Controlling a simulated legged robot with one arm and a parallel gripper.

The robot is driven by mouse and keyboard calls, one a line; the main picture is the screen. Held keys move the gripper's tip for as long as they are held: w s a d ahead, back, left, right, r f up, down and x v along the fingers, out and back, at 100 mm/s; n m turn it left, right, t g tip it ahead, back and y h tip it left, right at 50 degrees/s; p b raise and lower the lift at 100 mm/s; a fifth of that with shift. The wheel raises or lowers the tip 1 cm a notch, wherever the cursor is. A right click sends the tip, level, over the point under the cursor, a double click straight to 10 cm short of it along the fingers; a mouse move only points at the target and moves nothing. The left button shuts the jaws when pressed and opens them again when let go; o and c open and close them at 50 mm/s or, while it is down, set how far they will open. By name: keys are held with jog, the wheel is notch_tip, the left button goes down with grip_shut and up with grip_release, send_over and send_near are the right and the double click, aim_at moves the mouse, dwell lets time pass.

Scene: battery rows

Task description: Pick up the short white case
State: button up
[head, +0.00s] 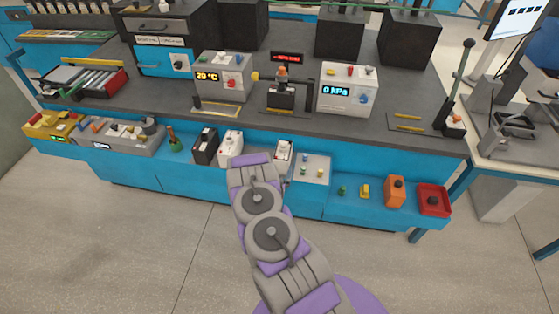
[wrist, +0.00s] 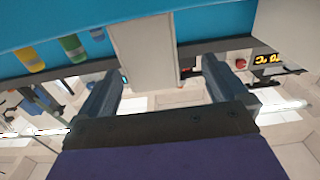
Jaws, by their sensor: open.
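Two white cases stand on the blue lower shelf in the head view. One (head: 283,153) is just right of my arm's end, and a wider one (head: 229,147) is just left of it; I cannot tell for sure which is the short one. In the wrist view a plain white case (wrist: 145,42) is between the fingers of my gripper (wrist: 163,70), with space beside it. It appears to be the right-hand one. The gripper is open and not closed on it. In the head view my arm hides the fingers.
A black case (head: 205,146) stands left of the wider white case. Further right are an orange case (head: 395,191) and a red tray (head: 447,208). The dark worktop (head: 300,118) overhangs behind the shelf.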

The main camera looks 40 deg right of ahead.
aim_at(283, 168)
jog(key=d, duration=0.1)
jog(key=w+d, duration=0.1)
jog(key=d, duration=0.1)
jog(key=d+f, duration=0.1)
jog(key=shift+w+d, duration=0.2)
jog(key=shift+d, duration=0.2)
jog(key=shift+w+r+b, duration=0.2)
jog(key=shift+w+b, duration=0.2)
jog(key=shift+w, duration=0.15)
jog(key=shift+w+r+b, duration=0.2)
jog(key=shift+w+b, duration=0.15)
jog(key=shift+w, duration=0.15)
jog(key=shift+w+d, duration=0.5)
jog(key=shift+d, duration=0.1)
jog(key=shift+d+f, duration=0.15)
jog(key=shift+d, duration=0.6)
jog(key=shift+d+f, duration=0.15)
jog(key=shift+d, duration=0.1)
jog(key=shift+c, duration=1.2)
jog(key=shift+a+r, duration=0.3)
jog(key=shift+a, duration=0.6)
jog(key=c, duration=0.6)
jog(key=shift+d+f, duration=0.15)
jog(key=shift+d, duration=0.55)
jog(key=c, duration=0.8)
jog(key=shift+a, duration=0.3)
grip_shut()
jog(key=shift+a, duration=0.15)
